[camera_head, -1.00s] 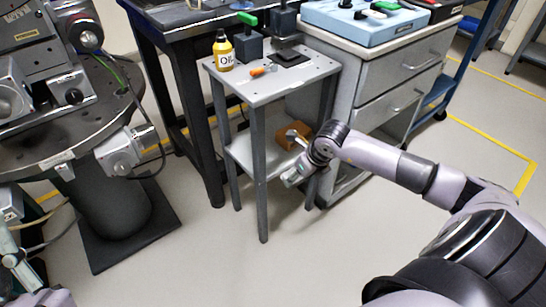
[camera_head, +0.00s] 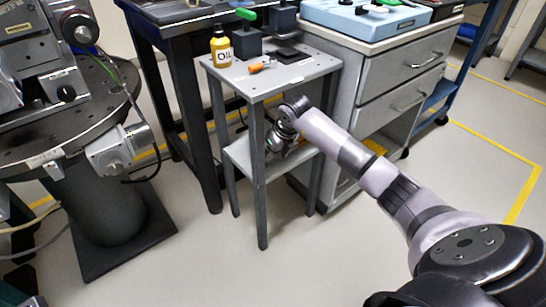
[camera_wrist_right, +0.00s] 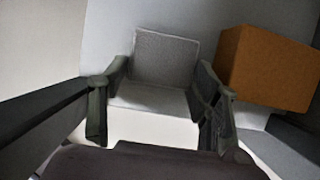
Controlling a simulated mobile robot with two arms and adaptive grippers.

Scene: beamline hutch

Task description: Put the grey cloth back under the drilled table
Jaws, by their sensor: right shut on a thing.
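The small grey table (camera_head: 290,78) stands in the middle of the head view, with a lower shelf (camera_head: 238,156) between its legs. My right gripper (camera_head: 272,152) reaches in under its top, just over the lower shelf, partly hidden by my wrist and a table leg. In the right wrist view my right gripper (camera_wrist_right: 160,115) is shut on the grey cloth (camera_wrist_right: 165,58), a pale, folded, block-like piece between the fingers. Whether the cloth touches the shelf I cannot tell. My left gripper is not in view.
A brown block (camera_wrist_right: 268,68) lies close right of the cloth. On the table top are a yellow oil bottle (camera_head: 221,50) and an orange-handled tool (camera_head: 258,67). A drawer cabinet (camera_head: 400,75) stands right; a round drilled plate (camera_head: 30,140) is left.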

